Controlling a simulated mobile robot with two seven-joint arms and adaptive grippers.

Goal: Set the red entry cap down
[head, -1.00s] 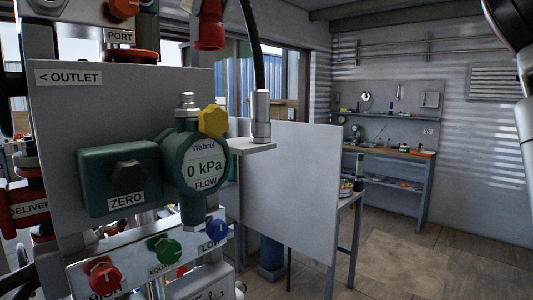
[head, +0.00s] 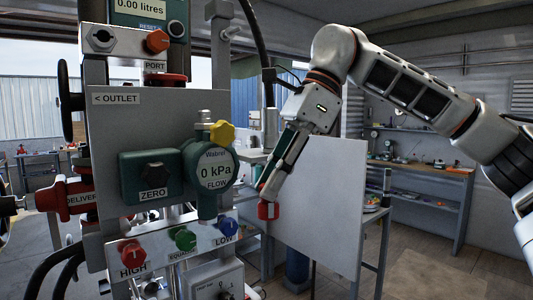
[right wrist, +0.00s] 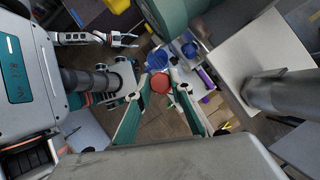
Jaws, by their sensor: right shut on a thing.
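My right gripper (head: 270,203) reaches down and left in the head view, in front of the grey upright panel and right of the flow gauge. It is shut on the red entry cap (head: 268,211), held in the air at its fingertips. In the right wrist view the red cap (right wrist: 187,83) shows at the ends of the two green-padded fingers.
The valve board (head: 110,125) stands at left, with the round flow gauge (head: 214,172) and a yellow knob (head: 222,134). The upright grey panel (head: 330,200) is close behind my right gripper. A workbench (head: 425,168) stands at the back right, with open floor before it.

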